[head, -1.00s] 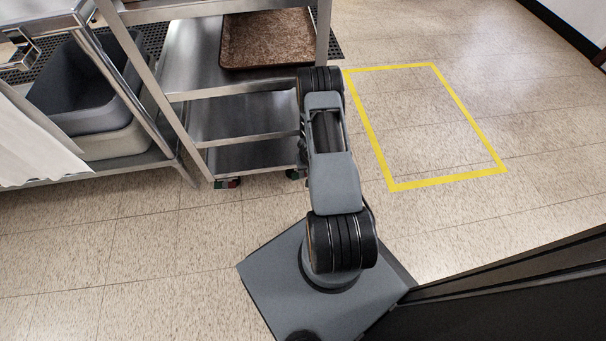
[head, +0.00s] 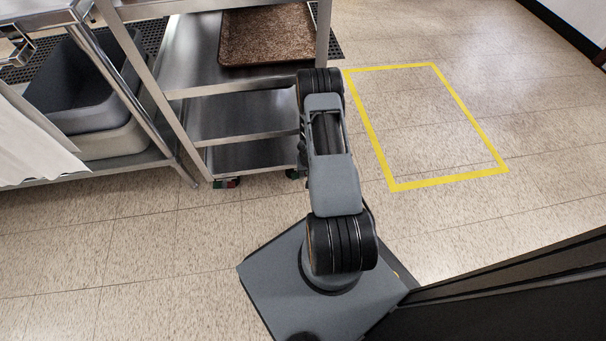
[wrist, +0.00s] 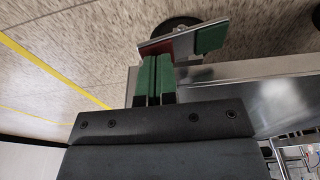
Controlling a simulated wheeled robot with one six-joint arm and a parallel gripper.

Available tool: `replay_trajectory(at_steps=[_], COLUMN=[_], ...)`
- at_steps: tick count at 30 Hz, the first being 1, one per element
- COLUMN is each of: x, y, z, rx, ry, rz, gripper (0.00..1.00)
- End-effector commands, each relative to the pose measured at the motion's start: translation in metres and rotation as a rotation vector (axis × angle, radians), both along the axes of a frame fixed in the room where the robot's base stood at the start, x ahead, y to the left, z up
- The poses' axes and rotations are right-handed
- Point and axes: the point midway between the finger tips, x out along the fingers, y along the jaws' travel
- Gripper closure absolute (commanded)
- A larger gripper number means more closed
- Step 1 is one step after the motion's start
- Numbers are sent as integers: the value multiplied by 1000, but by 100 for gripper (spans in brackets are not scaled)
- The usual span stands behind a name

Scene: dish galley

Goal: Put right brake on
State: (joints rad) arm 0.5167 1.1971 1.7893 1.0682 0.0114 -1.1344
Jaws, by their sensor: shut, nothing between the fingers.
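The cart (head: 245,124) is a steel shelf trolley at the upper left of the head view. A caster with a small red and green brake lever (head: 226,183) shows under its left corner. The right caster (head: 293,174) is mostly hidden by my arm. In the wrist view a brake lever (wrist: 211,38) with a green end, a red part and a pale metal edge lies over a dark caster wheel (wrist: 175,24). My gripper (wrist: 156,58) has green finger pads pressed together, empty. Its tips are right at the lever's red part; I cannot tell if they touch. The head view hides my gripper.
A brown tray (head: 265,38) sits on the cart's shelf. A rack with grey tubs (head: 85,100) and a white cloth (head: 30,140) stands left of the cart. A yellow floor outline (head: 445,182) encloses bare floor to the right.

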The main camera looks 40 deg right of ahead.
Motion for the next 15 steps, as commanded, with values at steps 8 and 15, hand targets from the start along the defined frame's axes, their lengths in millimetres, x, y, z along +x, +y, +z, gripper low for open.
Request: replay_trajectory(at_steps=[8, 15], x=[0, 0], y=[0, 0], z=[-5, -9], rx=[0, 1], ry=[0, 0], rz=[-1, 0], gripper=[100, 100])
